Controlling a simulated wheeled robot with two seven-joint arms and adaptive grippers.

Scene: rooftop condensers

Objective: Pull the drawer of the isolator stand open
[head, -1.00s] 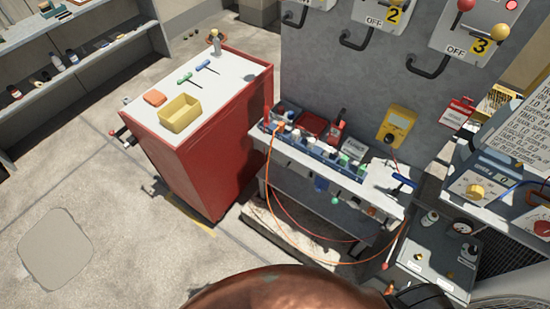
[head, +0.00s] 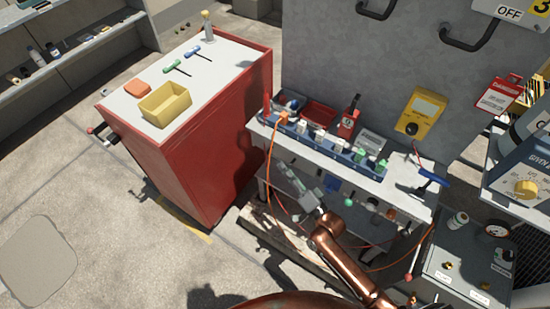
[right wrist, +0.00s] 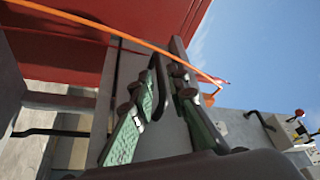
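My left gripper is not in view.
A red cabinet (head: 215,150) stands close left of the bench, with a yellow bin (head: 166,103) on top. An orange cable (head: 270,165) hangs by the gripper. A grey box with gauges (head: 465,265) is at the lower right. The floor at left is clear.

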